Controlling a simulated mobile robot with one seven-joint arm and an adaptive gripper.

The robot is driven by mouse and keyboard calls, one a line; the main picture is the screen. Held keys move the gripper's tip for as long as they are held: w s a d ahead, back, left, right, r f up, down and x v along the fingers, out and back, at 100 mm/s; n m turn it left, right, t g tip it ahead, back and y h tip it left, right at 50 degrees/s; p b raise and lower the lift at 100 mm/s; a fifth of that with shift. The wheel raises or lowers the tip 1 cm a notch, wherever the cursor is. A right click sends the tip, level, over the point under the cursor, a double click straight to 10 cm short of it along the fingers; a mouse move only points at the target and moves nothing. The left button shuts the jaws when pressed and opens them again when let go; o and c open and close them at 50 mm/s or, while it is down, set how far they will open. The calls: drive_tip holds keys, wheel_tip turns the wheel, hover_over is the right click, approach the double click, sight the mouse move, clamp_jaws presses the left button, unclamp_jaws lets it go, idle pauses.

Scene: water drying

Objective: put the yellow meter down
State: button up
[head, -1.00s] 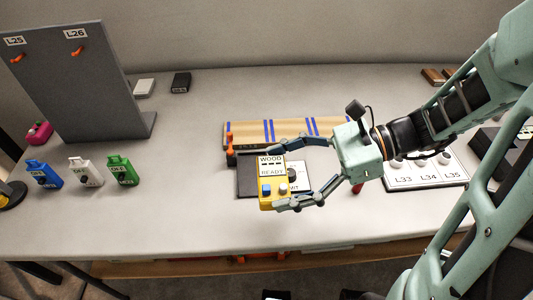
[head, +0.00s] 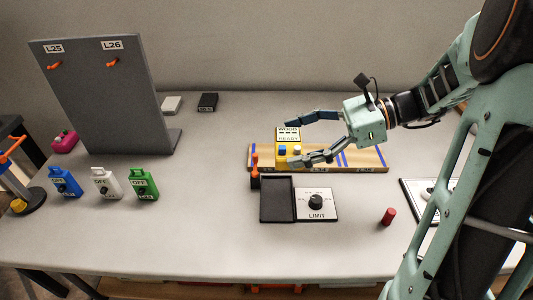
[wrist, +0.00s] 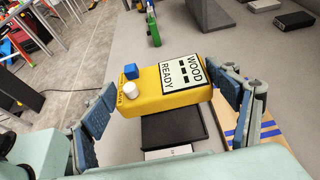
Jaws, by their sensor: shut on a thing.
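The yellow meter (head: 280,151), with a "WOOD READY" display and a blue and a white button, is between the fingers of my gripper (head: 292,143). In the wrist view the meter (wrist: 150,102) is gripped by its two sides, its display facing up. In the head view it overlaps the left part of the wooden board with blue stripes (head: 365,160). I cannot tell whether it touches the board. A shallow black tray (head: 277,200) lies in front, joined to a white panel with a LIMIT dial (head: 317,203); the tray is empty.
An orange-topped post (head: 255,172) stands close to the board's left end. A red cylinder (head: 388,216) stands at right. Blue (head: 64,182), white (head: 105,184) and green (head: 144,184) OFF-labelled devices stand at left, before a grey upright panel (head: 105,100). The front middle table is clear.

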sight(284, 133)
drive_tip(key=w+a+f+b, duration=0.1)
drive_tip(key=w+f, duration=0.2)
drive_tip(key=w, duration=0.1)
drive_tip(key=w+a+f+b, duration=0.1)
drive_tip(key=w+f, duration=0.2)
drive_tip(key=w, duration=0.1)
drive_tip(key=w+a+f+b, duration=0.1)
drive_tip(key=w+f, duration=0.1)
drive_tip(key=w, duration=0.2)
drive_tip(key=shift+f, duration=0.4)
drive_tip(key=shift+w+f+b, duration=0.1)
drive_tip(key=shift+f+b, duration=0.2)
drive_tip(key=shift+b, duration=0.05)
drive_tip(key=shift+w+f+b, duration=0.15)
drive_tip(key=shift+f+b, duration=0.3)
drive_tip(key=shift+f, duration=1.1)
drive_tip(key=shift+f, duration=0.15)
drive_tip(key=o, duration=1.3)
drive_tip(key=shift+o, duration=0.2)
